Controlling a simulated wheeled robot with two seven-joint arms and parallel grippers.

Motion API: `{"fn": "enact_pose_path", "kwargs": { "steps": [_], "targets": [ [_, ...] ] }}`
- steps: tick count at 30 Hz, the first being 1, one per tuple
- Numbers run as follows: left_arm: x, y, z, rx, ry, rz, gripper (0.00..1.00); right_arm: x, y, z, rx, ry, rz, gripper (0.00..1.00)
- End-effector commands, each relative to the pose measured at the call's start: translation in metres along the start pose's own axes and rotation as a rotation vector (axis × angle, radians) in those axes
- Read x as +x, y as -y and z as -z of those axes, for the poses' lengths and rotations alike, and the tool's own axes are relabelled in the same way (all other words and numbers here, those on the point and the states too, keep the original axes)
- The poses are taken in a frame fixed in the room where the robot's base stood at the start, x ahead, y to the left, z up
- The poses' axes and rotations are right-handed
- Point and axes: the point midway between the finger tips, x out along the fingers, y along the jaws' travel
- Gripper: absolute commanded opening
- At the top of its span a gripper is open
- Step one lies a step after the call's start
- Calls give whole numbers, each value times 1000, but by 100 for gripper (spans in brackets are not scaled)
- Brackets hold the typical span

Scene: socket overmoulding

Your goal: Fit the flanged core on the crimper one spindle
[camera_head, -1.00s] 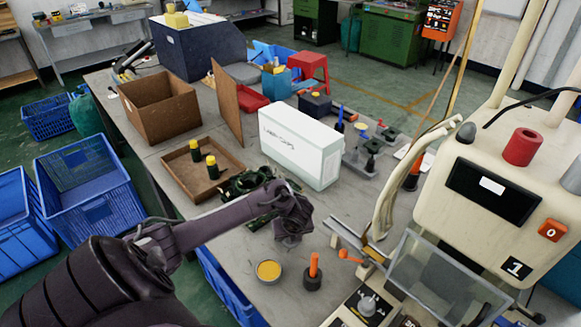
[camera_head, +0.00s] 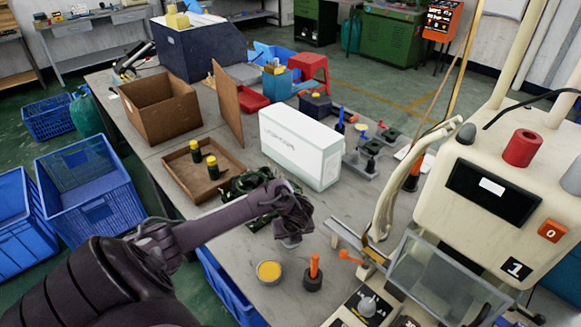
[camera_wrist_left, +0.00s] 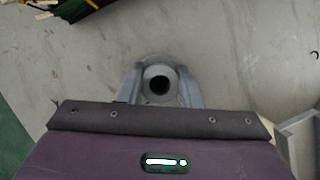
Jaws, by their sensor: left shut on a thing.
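My left gripper (camera_head: 290,240) reaches over the bench from the left. In the left wrist view my left gripper (camera_wrist_left: 160,90) is shut on a grey round piece with a dark centre hole, which looks like the flanged core (camera_wrist_left: 158,67). In the head view the piece is hidden by the gripper. The crimper marked 1 (camera_head: 480,240) stands at the right. A grey knob-like post (camera_head: 367,304) rises from a dark plate at its front; I cannot tell if this is the spindle. My right gripper is not in view.
A clear guard (camera_head: 440,280) fronts the crimper. A white carton (camera_head: 300,147) and dark wiring (camera_head: 245,186) lie behind the gripper.

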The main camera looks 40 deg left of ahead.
Motion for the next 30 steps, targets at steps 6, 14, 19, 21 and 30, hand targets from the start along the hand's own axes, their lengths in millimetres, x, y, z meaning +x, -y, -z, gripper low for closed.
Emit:
{"fn": "enact_pose_path", "kwargs": {
  "steps": [6,14,19,21,30],
  "targets": [
    [-27,1,-12,-1,4,3,10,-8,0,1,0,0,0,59],
    [-87,2,-38,-1,5,6,10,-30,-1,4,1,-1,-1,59],
    [-127,0,-54,0,5,2,10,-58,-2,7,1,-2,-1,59],
    [-138,0,-59,-1,5,1,10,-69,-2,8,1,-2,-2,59],
    [-172,0,-72,0,4,2,10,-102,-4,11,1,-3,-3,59]
  ]
}}
